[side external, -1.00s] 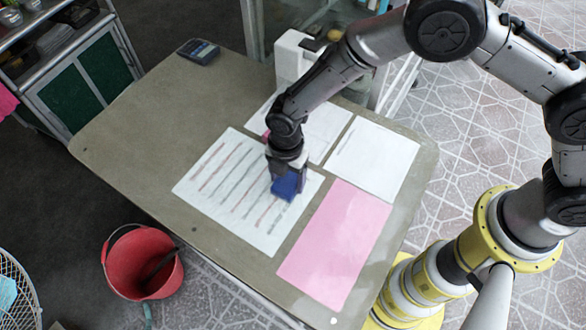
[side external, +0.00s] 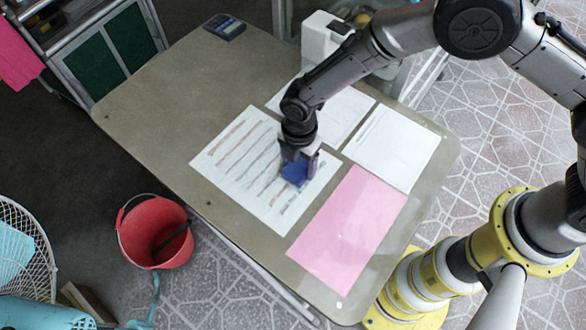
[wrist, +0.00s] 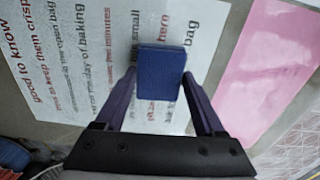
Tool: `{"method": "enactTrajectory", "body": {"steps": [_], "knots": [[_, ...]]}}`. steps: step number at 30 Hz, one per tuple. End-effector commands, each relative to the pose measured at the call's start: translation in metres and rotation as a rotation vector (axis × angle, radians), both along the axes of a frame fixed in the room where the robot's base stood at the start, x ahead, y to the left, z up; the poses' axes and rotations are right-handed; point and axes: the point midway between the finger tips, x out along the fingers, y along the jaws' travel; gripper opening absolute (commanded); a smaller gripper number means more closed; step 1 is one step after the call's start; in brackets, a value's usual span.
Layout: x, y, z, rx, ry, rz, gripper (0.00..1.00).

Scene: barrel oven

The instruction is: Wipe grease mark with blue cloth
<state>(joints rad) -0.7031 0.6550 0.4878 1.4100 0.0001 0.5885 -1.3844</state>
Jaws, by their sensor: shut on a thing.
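My gripper (side external: 299,163) is shut on a small blue block-like thing, the blue cloth (side external: 295,174), over the right part of a white printed sheet (side external: 233,160). In the wrist view the cloth (wrist: 161,84) sits between my two purple fingers and hides part of the printed lines. The cloth is at or just above the sheet; contact cannot be told. I cannot make out a grease mark; it may be hidden under the cloth or my gripper.
A pink sheet (side external: 350,230) and white sheets (side external: 392,148) lie beside the printed one on the table (side external: 170,110). A calculator (side external: 224,27) and a white machine (side external: 322,42) are at the back. A red bucket (side external: 137,237) stands on the floor. The table's left side is clear.

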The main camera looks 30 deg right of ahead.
Motion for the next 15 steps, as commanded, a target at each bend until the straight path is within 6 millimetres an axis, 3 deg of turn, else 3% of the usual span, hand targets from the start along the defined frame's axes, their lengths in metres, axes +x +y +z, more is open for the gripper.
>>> {"method": "enactTrajectory", "body": {"steps": [15], "knots": [[0.02,-0.044,-0.001,-0.002,0.002,-0.002,0.19]]}}
